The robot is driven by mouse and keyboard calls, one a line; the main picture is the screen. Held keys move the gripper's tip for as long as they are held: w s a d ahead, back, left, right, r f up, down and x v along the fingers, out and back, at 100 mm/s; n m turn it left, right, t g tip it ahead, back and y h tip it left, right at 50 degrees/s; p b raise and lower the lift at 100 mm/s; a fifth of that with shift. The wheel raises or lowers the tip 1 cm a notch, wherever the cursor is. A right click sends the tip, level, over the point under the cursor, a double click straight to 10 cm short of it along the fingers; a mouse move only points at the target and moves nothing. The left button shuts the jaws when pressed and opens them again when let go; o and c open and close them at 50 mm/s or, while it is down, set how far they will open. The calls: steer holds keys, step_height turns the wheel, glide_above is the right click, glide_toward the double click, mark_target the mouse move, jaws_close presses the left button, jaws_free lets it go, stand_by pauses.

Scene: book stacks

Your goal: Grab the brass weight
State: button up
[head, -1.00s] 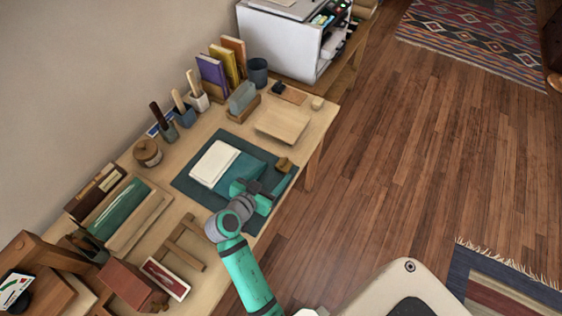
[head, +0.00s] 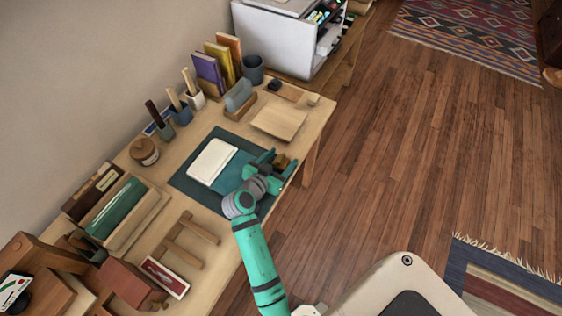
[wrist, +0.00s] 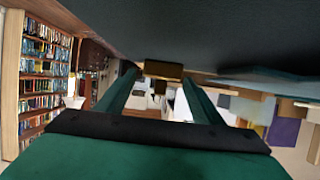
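The brass weight (head: 281,160) is a small gold-brown block near the front edge of the dark green desk mat (head: 186,182). My gripper (head: 278,165) is low over the mat, with one teal finger on each side of the weight. In the wrist view, the brass weight (wrist: 164,69) shows between the tips of my open gripper (wrist: 160,78), a little nearer the left finger. I see a gap on the right side; whether the left finger touches it I cannot tell. The weight's lower part is partly hidden by the gripper in the head view.
A wooden tray (head: 279,122) sits behind the weight. A wooden stand (head: 184,240) lies left of my arm. The desk's front edge is close on the right.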

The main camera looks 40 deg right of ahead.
steer(key=c, duration=1.4)
steer(key=shift+r, duration=0.15)
steer(key=shift+c, duration=0.2)
